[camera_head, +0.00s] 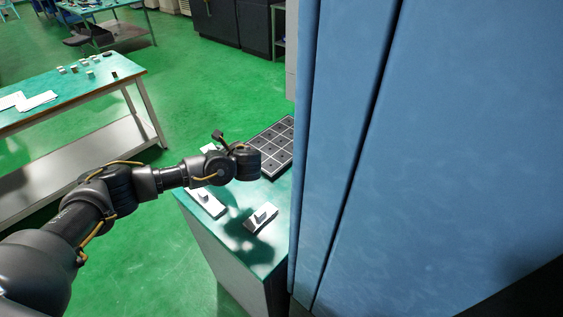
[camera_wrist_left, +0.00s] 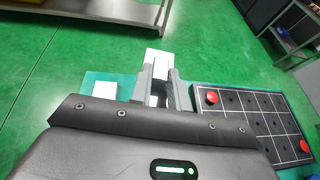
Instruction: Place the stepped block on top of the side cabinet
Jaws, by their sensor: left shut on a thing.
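My left gripper (camera_wrist_left: 160,84) is shut on a pale block, taken as the stepped block (camera_wrist_left: 158,58). Its white end stands out past the two grey fingers in the left wrist view; its steps cannot be made out there. In the head view my left gripper's dark body (camera_head: 247,163) is over the side cabinet (camera_head: 253,255), and its fingers and the held block are hidden. The cabinet has a teal top and a pale side. I cannot tell the height of the held block above the top. My right gripper is not in view.
Two pale blocks with raised parts, one left (camera_head: 206,202) and one nearer (camera_head: 262,218), lie on the cabinet top. A dark gridded tray (camera_head: 270,145) lies at its back, with red knobs (camera_wrist_left: 212,97). A tall blue panel (camera_head: 430,150) stands close at right.

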